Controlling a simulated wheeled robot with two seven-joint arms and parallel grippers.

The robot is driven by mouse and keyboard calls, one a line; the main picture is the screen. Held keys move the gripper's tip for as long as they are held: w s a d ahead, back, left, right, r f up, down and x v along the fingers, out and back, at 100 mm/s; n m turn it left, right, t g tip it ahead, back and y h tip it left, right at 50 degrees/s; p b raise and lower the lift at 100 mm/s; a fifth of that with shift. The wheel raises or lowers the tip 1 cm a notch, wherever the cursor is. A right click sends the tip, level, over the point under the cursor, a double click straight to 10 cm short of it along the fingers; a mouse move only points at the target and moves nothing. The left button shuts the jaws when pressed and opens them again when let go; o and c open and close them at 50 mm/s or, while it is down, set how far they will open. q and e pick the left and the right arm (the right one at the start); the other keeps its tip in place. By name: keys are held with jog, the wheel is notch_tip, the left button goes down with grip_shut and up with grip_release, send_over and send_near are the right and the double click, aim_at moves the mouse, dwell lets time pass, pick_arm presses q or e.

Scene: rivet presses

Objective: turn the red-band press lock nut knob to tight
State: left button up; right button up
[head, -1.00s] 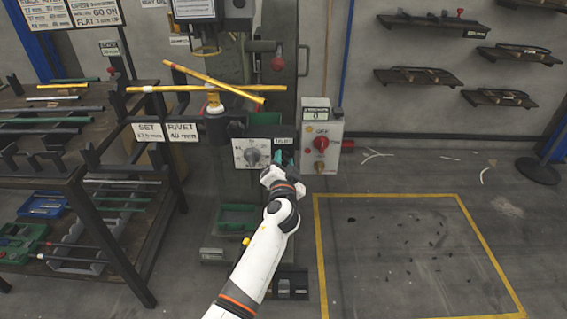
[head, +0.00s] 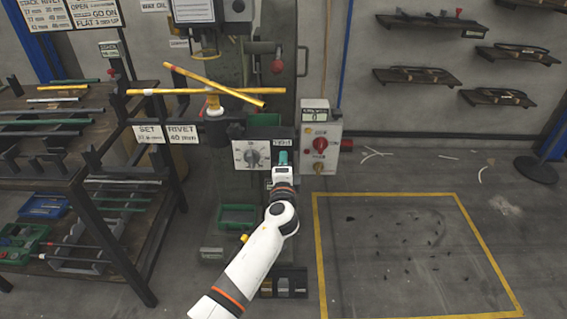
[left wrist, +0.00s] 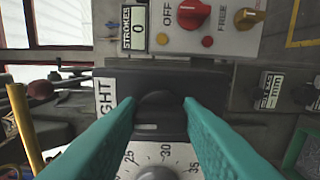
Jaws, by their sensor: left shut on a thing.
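The press (head: 233,100) stands in the middle of the head view; I cannot make out a red band on it. My left gripper (head: 283,157) is at its front, just right of the white dial plate. In the left wrist view my left gripper (left wrist: 160,105) has its teal fingers on both sides of a dark lock nut knob (left wrist: 158,112) with a short white mark. It is shut on this knob. A label ending in "GHT" (left wrist: 104,96) stands left of the knob. In the head view the gripper hides the knob. My right gripper is not in view.
The numbered dial (head: 252,154) sits close beside the gripper. A control box (head: 320,142) with a red knob is just right of it. Yellow rods (head: 205,90) lie across the press above. A dark rack (head: 80,185) stands left. The yellow-outlined floor area (head: 415,250) is mostly open.

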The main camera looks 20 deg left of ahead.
pick_arm(q)
jog(key=shift+m, duration=0.4)
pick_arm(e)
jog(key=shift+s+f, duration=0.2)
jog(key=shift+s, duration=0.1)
pick_arm(q)
jog(key=o, duration=1)
jog(key=v, duration=1.2)
jog(key=shift+p, duration=0.4)
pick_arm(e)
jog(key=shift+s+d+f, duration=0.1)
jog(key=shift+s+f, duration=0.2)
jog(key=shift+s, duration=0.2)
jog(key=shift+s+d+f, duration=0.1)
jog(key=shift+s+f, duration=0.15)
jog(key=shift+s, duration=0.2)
